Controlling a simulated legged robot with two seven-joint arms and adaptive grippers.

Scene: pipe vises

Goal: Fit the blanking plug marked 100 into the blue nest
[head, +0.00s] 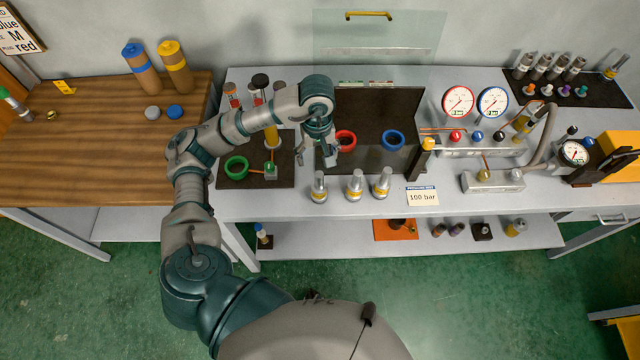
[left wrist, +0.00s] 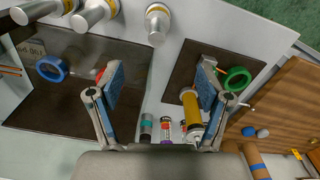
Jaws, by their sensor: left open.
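The blue nest (head: 392,140) is a blue ring on a dark mat on the grey bench. It also shows in the left wrist view (left wrist: 52,68), and its middle looks empty. Three silver plugs with yellow bands stand upright along the bench's front edge: a left one (head: 319,186), a middle one (head: 354,186) and a right one (head: 382,183). Their marks are too small to read. My left gripper (head: 318,160) is open and empty above the bench, just behind the left plug. Its spread fingers (left wrist: 162,82) show in the left wrist view. My right gripper is out of view.
A red nest (head: 346,141) lies left of the blue one, partly behind my gripper. A green ring (head: 236,167) and a yellow cylinder (head: 271,136) are on the left mat. Gauges (head: 458,102) and a hose stand at right. A "100 bar" card (head: 422,197) is at the front.

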